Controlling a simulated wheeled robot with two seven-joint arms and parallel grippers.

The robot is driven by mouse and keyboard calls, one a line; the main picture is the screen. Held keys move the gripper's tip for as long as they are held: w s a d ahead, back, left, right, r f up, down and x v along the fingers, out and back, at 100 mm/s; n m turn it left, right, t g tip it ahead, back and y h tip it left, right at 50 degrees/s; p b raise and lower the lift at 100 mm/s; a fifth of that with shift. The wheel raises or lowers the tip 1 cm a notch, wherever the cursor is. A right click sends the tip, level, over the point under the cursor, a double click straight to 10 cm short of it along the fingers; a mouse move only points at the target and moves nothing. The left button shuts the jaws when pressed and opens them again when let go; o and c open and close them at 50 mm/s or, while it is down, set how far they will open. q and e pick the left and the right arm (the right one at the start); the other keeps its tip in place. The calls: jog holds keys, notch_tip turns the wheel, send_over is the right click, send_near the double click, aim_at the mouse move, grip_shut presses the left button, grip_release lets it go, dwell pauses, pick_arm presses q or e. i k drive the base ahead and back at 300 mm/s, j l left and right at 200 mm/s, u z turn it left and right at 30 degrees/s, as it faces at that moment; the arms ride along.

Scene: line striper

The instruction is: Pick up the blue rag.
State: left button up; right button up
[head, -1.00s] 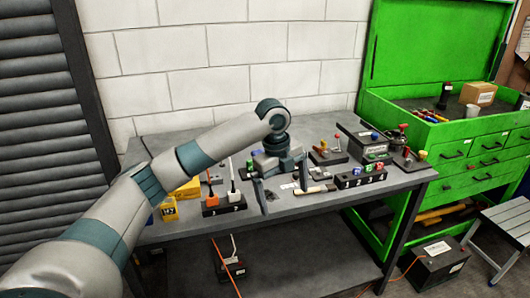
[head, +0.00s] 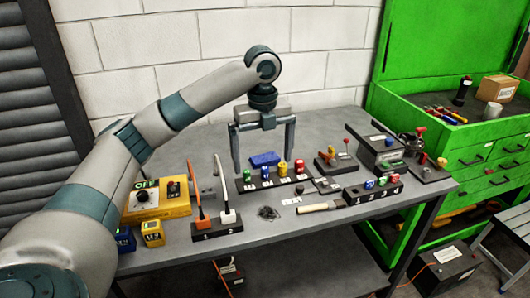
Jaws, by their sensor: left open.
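The blue rag (head: 265,159) lies as a small flat folded piece on the grey table, behind a black block that holds several coloured knobs. My left gripper (head: 262,167) points down over it in the head view. Its two fingers are spread wide, one on the left of the rag and one on the right. The gripper is open and empty. Whether the fingertips reach the table is hard to tell. My right gripper is not in view.
The black knob block (head: 277,181) stands just in front of the rag. Dark boxes (head: 372,147) stand to the right. The table's back left is clear.

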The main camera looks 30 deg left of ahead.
aim_at(273, 158)
jog(key=i+j, duration=0.7)
jog(key=i, duration=0.05)
